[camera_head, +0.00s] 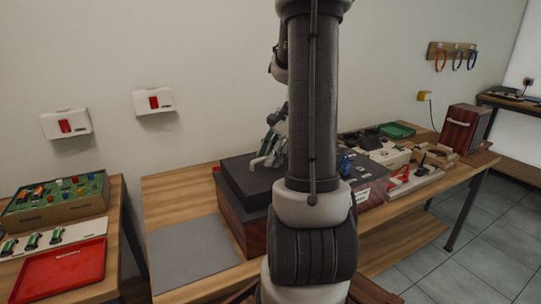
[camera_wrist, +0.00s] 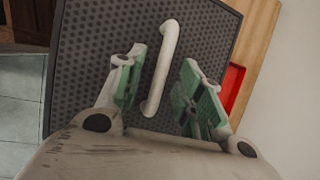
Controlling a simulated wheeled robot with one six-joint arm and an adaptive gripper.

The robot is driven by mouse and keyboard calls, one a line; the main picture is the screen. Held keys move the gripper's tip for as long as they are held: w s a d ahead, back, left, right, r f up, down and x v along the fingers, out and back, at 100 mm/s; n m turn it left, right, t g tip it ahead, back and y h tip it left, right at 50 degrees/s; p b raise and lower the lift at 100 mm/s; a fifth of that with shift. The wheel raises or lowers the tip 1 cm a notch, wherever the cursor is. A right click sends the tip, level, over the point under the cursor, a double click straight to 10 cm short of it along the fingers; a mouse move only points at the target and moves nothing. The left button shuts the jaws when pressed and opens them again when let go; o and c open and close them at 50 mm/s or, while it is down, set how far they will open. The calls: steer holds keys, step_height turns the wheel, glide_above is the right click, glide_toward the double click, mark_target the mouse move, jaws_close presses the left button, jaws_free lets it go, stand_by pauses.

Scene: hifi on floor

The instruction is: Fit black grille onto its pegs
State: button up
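The black grille (camera_head: 240,178) is a dark slab lying on top of a reddish-brown wooden box (camera_head: 232,222). In the wrist view, the perforated face of the grille (camera_wrist: 88,45) fills much of the picture, with a white bar handle (camera_wrist: 163,62) on it. My gripper (camera_head: 270,148) is over the grille. In the wrist view, the green-padded fingers of my gripper (camera_wrist: 163,90) are apart, one on each side of the handle, with gaps visible. The pegs are hidden, and I cannot tell whether the grille is seated on them.
A grey mat (camera_head: 190,252) lies on the table left of the box. Crowded small parts and a green tray (camera_head: 397,130) are to the right. A red tray (camera_head: 60,270) is on the left table. My arm hides the middle.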

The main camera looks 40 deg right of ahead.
steer(key=v, duration=1.2)
step_height(320, 180, up, 8)
stand_by(0.5)
stand_by(0.5)
